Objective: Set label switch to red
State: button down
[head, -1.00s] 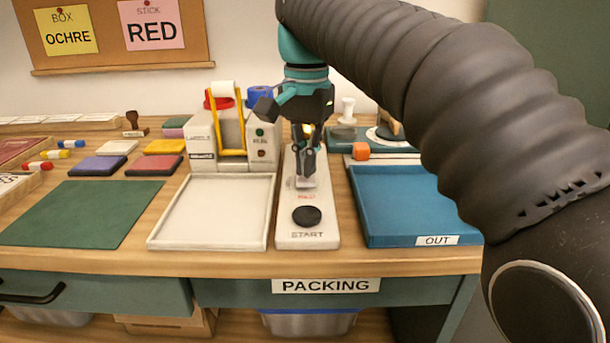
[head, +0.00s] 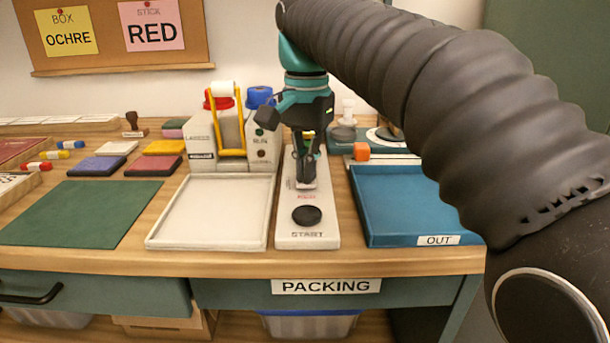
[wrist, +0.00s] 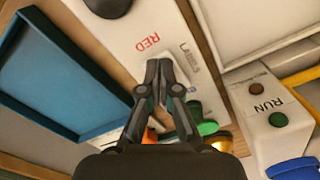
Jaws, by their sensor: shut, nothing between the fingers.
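The white control panel (head: 290,232) stands between the pale tray and the blue tray, with a black START button (head: 307,215) at its near end. My gripper (head: 306,184) is shut and empty, pointing down over the middle of this panel. In the wrist view its fingertips (wrist: 160,66) are together just beside the red printed word RED (wrist: 147,42). The label switch itself cannot be made out clearly; my fingers cover that part of the panel. I cannot tell whether the fingertips touch it or how it is set. A green round part (wrist: 207,128) shows behind the fingers.
A pale tray (head: 155,240) lies left of the panel and a blue OUT tray (head: 390,240) right of it. The labelling machine (head: 203,135) stands close behind on the left, with a RUN light (wrist: 278,119). A pink note reading RED (head: 152,35) hangs on the board.

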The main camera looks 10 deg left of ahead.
jog(key=shift+f, duration=0.2)
notch_tip(320, 180, up, 5)
jog(key=p, duration=0.4)
jog(key=shift+f, duration=0.15)
jog(key=shift+r, duration=1.15)
